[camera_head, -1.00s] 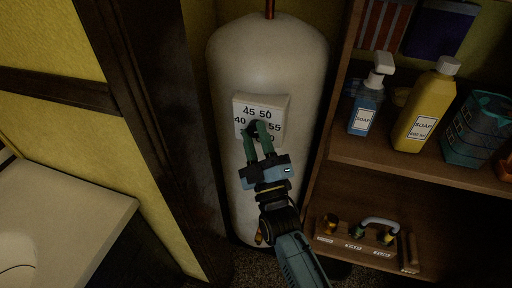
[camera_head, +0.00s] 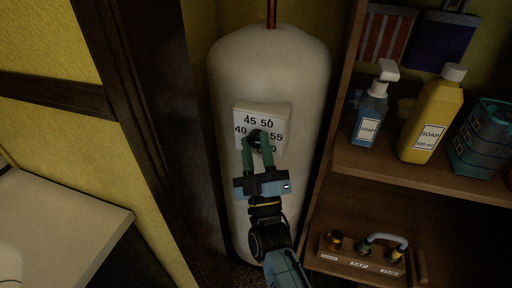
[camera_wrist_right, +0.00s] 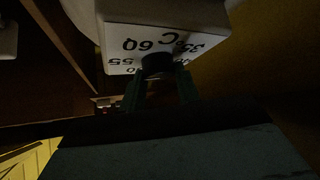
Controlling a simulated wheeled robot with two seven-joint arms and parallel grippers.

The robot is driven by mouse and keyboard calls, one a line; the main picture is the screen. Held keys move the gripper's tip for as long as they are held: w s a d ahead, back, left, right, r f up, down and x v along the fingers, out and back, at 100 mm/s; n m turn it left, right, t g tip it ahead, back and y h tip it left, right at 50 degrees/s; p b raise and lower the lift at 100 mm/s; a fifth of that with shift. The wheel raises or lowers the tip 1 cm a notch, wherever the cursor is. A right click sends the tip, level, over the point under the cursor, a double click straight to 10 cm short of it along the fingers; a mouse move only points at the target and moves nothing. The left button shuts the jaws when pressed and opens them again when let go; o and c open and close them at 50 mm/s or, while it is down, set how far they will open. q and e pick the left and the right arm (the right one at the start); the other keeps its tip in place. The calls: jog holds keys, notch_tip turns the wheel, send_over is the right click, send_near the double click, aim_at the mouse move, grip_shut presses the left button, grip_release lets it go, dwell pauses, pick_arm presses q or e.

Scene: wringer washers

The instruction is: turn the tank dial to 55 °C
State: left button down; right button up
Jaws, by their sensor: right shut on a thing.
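The white tank (camera_head: 270,70) stands upright in the corner. On its front is a pale dial plate (camera_head: 281,115) with numbers; 40, 45, 50 and 55 can be read in the head view. My right gripper (camera_head: 258,143) is shut on the dark round dial knob (camera_head: 257,134) in the plate's middle. In the right wrist view the plate (camera_wrist_right: 120,41) appears upside down, with 60 and 55 legible, and the knob (camera_wrist_right: 157,64) sits between my green fingers. The fingers hide part of the lower numbers, and I cannot tell where the dial points. My left gripper is not in view.
A wooden shelf at the right holds a blue pump bottle (camera_head: 369,112), a yellow soap bottle (camera_head: 431,115) and a teal basket (camera_head: 485,140). Below is a board with taps and a hose (camera_head: 362,256). A dark post (camera_head: 150,130) stands left of the tank.

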jog(key=o, duration=1)
jog(key=v, duration=1.3)
jog(key=shift+s+f, duration=0.15)
jog(key=shift+s, duration=0.05)
